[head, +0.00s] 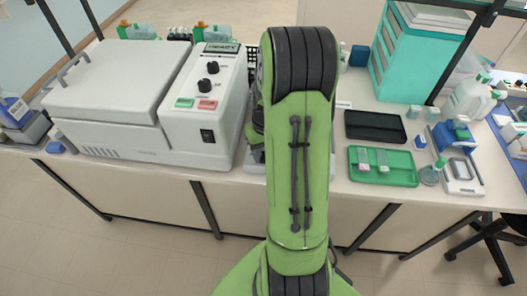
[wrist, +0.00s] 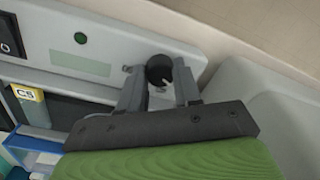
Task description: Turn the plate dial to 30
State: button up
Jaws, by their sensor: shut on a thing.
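A black round dial (wrist: 157,68) sits on a pale panel (wrist: 105,55) in the wrist view. A short white pointer mark shows on its lower right. My gripper (wrist: 160,77) is shut on this dial, with one grey finger on either side. No numbers around the dial can be read. In the head view my green arm covers the gripper and the dial it holds.
The panel also bears a green round light (wrist: 81,38) and a black switch (wrist: 8,38). A box marked CS (wrist: 32,105) stands below. In the head view a white machine (head: 120,85) stands left of my arm; a green tray (head: 395,176) lies right.

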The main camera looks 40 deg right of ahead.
jog(key=shift+n, duration=0.3)
jog(key=o, duration=1.1)
jog(key=shift+c, duration=0.2)
jog(key=shift+r, duration=0.1)
notch_tip(320, 180, up, 16)
jog(key=p, duration=0.3)
jog(key=shift+d+f, duration=0.2)
jog(key=shift+d, duration=0.15)
jog(key=shift+s, duration=0.1)
